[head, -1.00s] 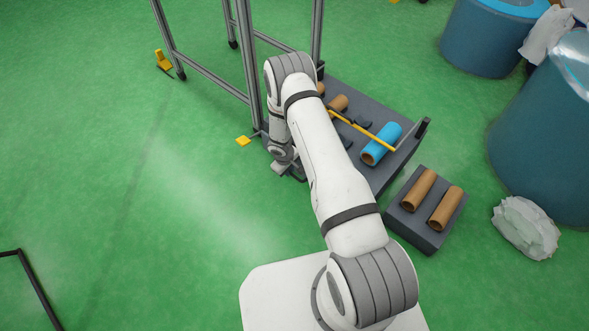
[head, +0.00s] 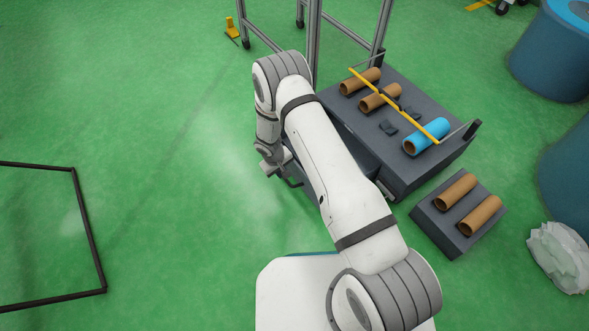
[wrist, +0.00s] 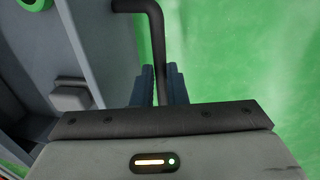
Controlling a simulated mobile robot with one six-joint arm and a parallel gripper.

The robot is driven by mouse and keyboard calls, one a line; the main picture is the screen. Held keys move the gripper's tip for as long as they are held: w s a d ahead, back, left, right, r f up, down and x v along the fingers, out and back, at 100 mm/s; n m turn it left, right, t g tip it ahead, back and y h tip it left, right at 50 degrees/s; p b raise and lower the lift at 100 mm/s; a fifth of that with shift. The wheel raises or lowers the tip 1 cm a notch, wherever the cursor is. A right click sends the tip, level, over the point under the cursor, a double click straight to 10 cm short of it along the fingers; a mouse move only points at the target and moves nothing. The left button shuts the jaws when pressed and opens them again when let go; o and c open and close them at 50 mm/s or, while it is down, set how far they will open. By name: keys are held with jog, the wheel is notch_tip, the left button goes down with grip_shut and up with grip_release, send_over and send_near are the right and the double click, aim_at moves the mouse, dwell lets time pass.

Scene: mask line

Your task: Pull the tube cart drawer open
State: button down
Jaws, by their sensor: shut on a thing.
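The dark grey tube cart (head: 410,165) stands right of my arm in the head view. Its drawer (head: 355,150) shows as a dark box standing out from the cart's left side, partly hidden by my arm. My gripper (head: 274,166) is at the drawer's outer side. The dark bent bar handle (wrist: 156,40) runs between the two blue-grey fingers of my gripper (wrist: 160,85) in the wrist view, and they are shut on it. The grey drawer front (wrist: 92,45) is left of the fingers. The drawer's inside is mostly hidden.
Brown tubes (head: 380,98), a blue tube (head: 427,136) and a yellow bar (head: 390,98) are on the cart top. A grey block with two brown tubes (head: 456,191) sits at right, near a crumpled white bag (head: 560,257).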

jog(key=shift+a, duration=0.35)
jog(key=shift+d, duration=0.1)
jog(key=c, duration=1.5)
grip_release()
jog(key=shift+o, duration=0.2)
notch_tip(320, 180, up, 8)
jog(key=a+p, duration=0.1)
jog(key=p, duration=0.2)
jog(key=shift+s+f, duration=0.15)
jog(key=shift+s, duration=0.25)
